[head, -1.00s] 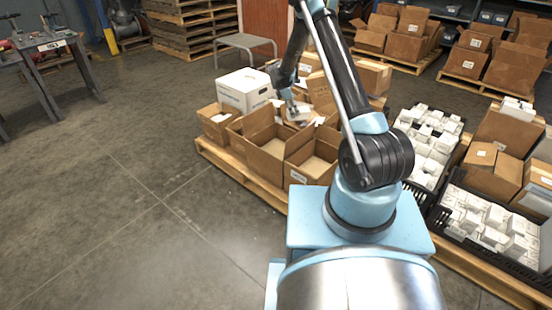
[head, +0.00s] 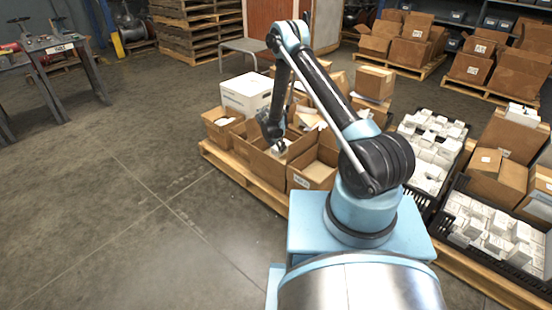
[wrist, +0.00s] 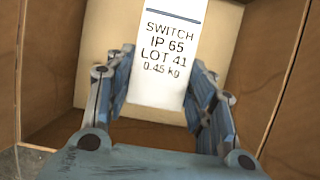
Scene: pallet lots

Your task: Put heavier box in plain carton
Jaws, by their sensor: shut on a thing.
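My gripper (wrist: 162,88) is shut on a white box (wrist: 168,45) printed "SWITCH IP 65 LOT 41 0.45 kg". The fingers are at the two sides of the box. In the head view my gripper (head: 275,143) points down at the opening of an open brown carton (head: 259,165) with no label showing; the white box is only a small pale patch there. In the wrist view brown carton walls (wrist: 55,70) stand on both sides of the box, with a pale surface behind it. I cannot tell whether the box touches that surface.
An open carton with a small label (head: 312,176) stands just right. A smaller open carton (head: 222,126) and a white carton (head: 246,93) stand left and behind. All rest on a wooden pallet (head: 230,170). Black crates of white boxes (head: 431,146) are to the right.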

